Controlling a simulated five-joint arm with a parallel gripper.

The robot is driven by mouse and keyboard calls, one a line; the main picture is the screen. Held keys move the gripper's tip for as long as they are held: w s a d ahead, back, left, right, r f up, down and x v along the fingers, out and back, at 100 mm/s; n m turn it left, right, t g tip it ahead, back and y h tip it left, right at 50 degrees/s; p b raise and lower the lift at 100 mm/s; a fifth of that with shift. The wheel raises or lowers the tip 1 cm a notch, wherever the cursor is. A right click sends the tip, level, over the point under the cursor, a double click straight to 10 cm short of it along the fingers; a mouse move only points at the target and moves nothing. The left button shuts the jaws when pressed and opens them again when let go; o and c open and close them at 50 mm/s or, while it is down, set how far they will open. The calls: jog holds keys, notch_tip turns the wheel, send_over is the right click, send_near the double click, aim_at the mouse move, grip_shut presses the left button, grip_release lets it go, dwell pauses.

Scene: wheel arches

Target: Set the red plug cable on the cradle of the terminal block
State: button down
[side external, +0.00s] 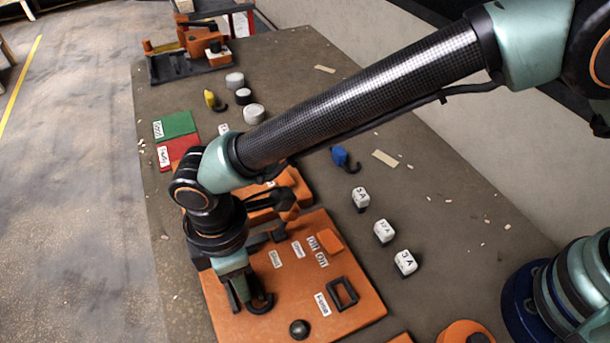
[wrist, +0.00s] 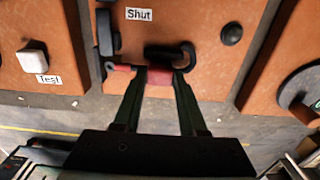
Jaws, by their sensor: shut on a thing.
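My gripper (wrist: 159,74) is shut on the red plug cable (wrist: 160,88) in the wrist view. The red body lies across the fingertips, and its black hooked cable (wrist: 176,50) curls over the orange panel. In the side view, my gripper (side external: 243,288) is low over the panel's left part; the black cable curl (side external: 262,304) shows beside it, and the red body is hidden. The wrist view does not show whether the plug touches the panel. The orange panel (side external: 237,318) carries labels, a black square frame (side external: 342,292) and a dark knob (side external: 299,329). I cannot tell which part is the terminal block's cradle.
A blue plug cable (side external: 341,157) and a yellow one (side external: 211,99) lie on the table. White cubes (side external: 384,232) stand to the right of the panel. Green (side external: 175,124) and red mats lie farther back. Open table lies between the blue plug and the back items.

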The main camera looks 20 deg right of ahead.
jog(key=shift+f, duration=0.1)
dwell(0.3)
jog(key=shift+c, duration=1.9)
grip_release()
notch_tip(320, 180, up, 12)
jog(key=w+d+r+m, duration=0.4)
jog(key=w+d+r, duration=0.2)
jog(key=d, duration=0.4)
jog(key=w+d+r+m+t+y, duration=0.15)
jog(key=d+m, duration=0.25)
jog(key=d, duration=0.7)
jog(key=d+r+m+t, duration=0.2)
jog(key=d+r+m, duration=0.15)
jog(key=d, duration=0.85)
jog(key=s+d+f+m+t+h, duration=0.1)
jog(key=s+d+m, duration=0.4)
jog(key=d, duration=0.5)
jog(key=shift+d+f+m+t, duration=0.3)
jog(key=shift+f+m+t, duration=0.25)
jog(key=shift+f+m, duration=0.25)
